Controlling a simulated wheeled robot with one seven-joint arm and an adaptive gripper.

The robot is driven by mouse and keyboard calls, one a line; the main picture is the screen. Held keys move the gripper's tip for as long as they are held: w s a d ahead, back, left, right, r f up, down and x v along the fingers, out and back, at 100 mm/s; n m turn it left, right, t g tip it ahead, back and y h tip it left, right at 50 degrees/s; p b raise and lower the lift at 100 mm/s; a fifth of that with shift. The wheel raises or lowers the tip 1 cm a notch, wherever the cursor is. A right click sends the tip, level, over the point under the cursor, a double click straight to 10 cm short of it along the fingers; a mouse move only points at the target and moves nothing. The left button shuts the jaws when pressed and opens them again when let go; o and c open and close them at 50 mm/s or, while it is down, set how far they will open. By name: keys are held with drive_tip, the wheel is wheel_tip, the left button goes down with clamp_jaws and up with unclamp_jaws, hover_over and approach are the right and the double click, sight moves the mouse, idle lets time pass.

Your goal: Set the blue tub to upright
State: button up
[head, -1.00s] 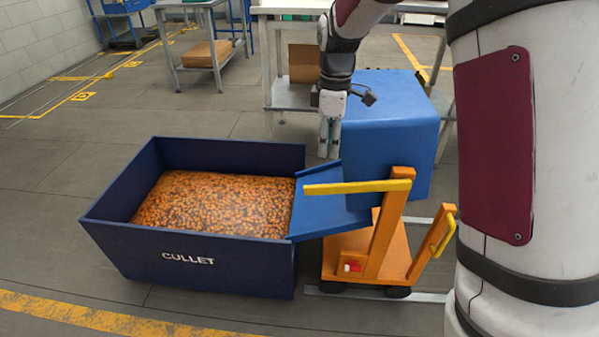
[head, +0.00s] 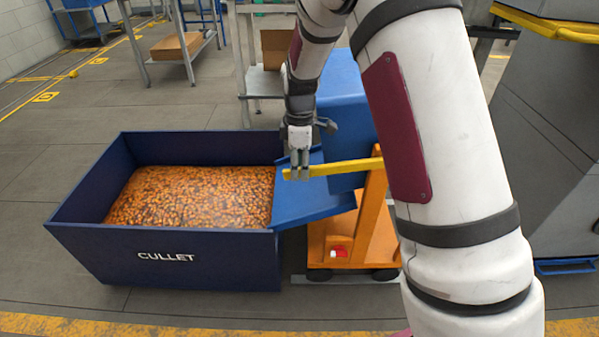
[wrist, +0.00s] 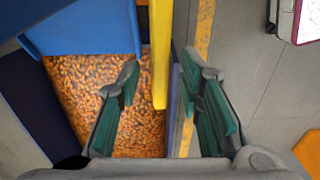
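The blue tub (head: 340,105) is tipped to the left on an orange stand (head: 370,225). Its sloping blue lip (head: 312,200) reaches over the right edge of the CULLET bin. A yellow lever bar (head: 340,168) runs left from the orange upright, in front of the tub. My gripper (head: 299,172) is at the bar's free left end. In the wrist view my gripper (wrist: 159,72) is open, with the yellow bar (wrist: 161,45) between its fingers and no contact visible. Part of the tub (wrist: 85,25) shows at upper left there. My arm hides the tub's right side.
The dark blue CULLET bin (head: 85,243) holds many amber pieces (head: 190,195). A red part (head: 338,252) sits low on the stand. A grey cabinet (head: 550,130) stands at right, and tables (head: 245,60) stand behind. Floor left of the bin is clear.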

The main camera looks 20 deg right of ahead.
drive_tip(key=shift+f, duration=0.7)
clamp_jaws()
drive_tip(key=shift+r, duration=0.1)
